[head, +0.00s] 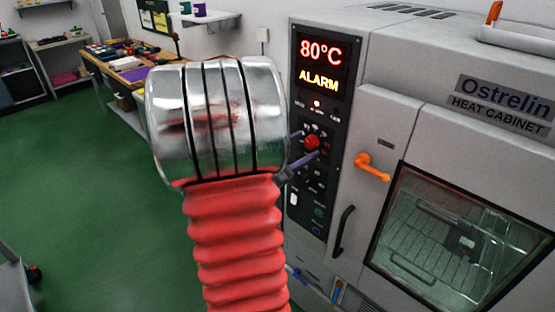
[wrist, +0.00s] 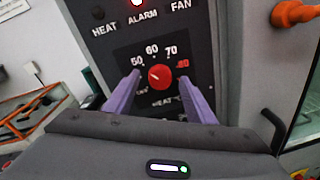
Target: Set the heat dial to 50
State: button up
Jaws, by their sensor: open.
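The heat dial is a round red knob (wrist: 160,77) on the cabinet's black control panel; it also shows in the head view (head: 312,142). Its scale reads 50, 60, 70 and a red 80, from left to right. A small pale mark shows on the knob, seemingly toward the upper left, but its exact reading is unclear. My gripper (wrist: 159,82) is open, its two purple fingers on either side of the knob with visible gaps. The fingers also show at the panel in the head view (head: 307,145). How deep the fingertips reach is unclear.
The display (head: 319,65) reads 80°C and ALARM, and the alarm lamp (wrist: 137,3) glows red. An orange handle (head: 372,167) sticks out right of the panel, beside the glass door (head: 450,240). A black handle (head: 343,231) stands below. Green floor is clear at left.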

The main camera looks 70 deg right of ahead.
jog(key=v, duration=1.2)
jog(key=shift+a+f, duration=0.1)
jog(key=shift+a, duration=0.05)
dwell(0.3)
jog(key=shift+w, duration=0.1)
jog(key=s+a+f+m+y, duration=0.35)
jog(key=a+f+y, duration=0.2)
jog(key=f, duration=0.25)
jog(key=w+a+f+m+t+y, duration=0.1)
jog(key=w+a+m+y, duration=0.1)
jog(key=a, duration=0.2)
jog(key=w+a+f+m+t+y, duration=0.1)
jog(key=a+f+m+y, duration=0.1)
jog(key=a, duration=0.3)
jog(key=w+a+r+m+t+y, duration=0.1)
jog(key=w+a+t+y, duration=0.15)
jog(key=w+a, duration=0.35)
jog(key=w+a+r+m+t+y, duration=0.15)
jog(key=w+a+t, duration=0.25)
jog(key=a, duration=0.5)
jog(key=w+a+r+n+t+y, duration=0.1)
jog(key=a+r+t, duration=0.1)
jog(key=a+r, duration=0.2)
jog(key=w+a+r+n+t+y, duration=0.1)
jog(key=a+r+t, duration=0.2)
jog(key=a, duration=0.6)
jog(key=shift+r, duration=0.8)
